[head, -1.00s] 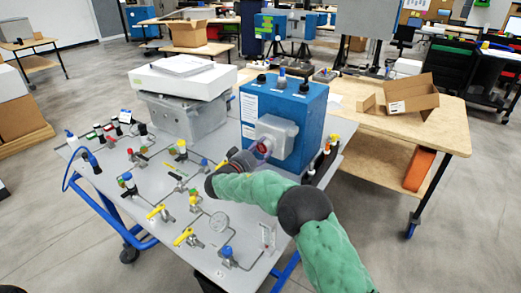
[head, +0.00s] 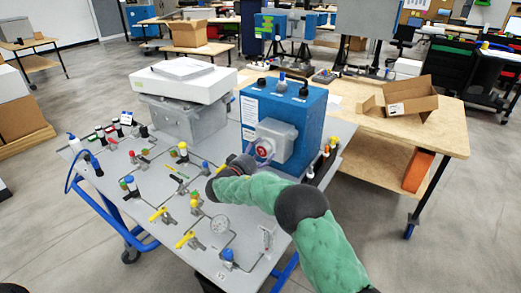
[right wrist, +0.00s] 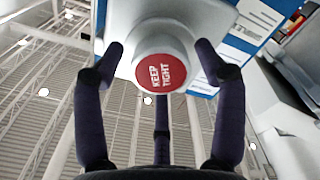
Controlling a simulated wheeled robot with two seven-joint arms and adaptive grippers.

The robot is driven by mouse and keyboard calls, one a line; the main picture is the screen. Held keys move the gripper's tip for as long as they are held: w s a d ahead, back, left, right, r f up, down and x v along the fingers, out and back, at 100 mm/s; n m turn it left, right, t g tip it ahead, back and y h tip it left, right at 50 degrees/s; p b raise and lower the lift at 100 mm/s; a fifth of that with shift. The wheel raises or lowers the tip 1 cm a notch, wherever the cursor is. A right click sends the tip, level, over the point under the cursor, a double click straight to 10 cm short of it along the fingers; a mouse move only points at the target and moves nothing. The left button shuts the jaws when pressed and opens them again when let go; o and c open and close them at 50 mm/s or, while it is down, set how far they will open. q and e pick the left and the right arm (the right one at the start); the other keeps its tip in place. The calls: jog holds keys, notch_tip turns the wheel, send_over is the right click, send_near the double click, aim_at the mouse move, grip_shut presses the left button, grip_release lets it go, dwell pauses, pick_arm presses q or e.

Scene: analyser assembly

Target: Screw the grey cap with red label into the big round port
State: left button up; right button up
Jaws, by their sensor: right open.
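The grey cap with the red label (right wrist: 160,72) is at the front of the grey housing on the blue analyser; its label reads KEEP TIGHT. In the head view the cap (head: 264,149) faces left and toward me, seated at or in the big round port, whose opening is hidden behind it. How deep the threads sit cannot be seen. My right gripper (head: 250,161) is just in front of the cap. In the right wrist view its dark fingers (right wrist: 160,65) are spread around the cap, with visible gaps on both sides. My left gripper is out of view.
The blue analyser (head: 312,108) stands on a grey bench (head: 205,243) with several valves and yellow handles. A white box on a grey unit (head: 185,78) is to its left. A wooden table (head: 440,130) with an open carton (head: 410,97) is behind at right.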

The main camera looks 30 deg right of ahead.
jog(key=n+p, duration=0.3)
jog(key=n, duration=0.2)
jog(key=shift+r, duration=0.15)
jog(key=n+p, duration=0.3)
jog(key=n, duration=0.2)
jog(key=n+p, duration=0.4)
jog(key=n, duration=0.2)
jog(key=shift+n+p, duration=0.65)
jog(key=shift+n, duration=1.05)
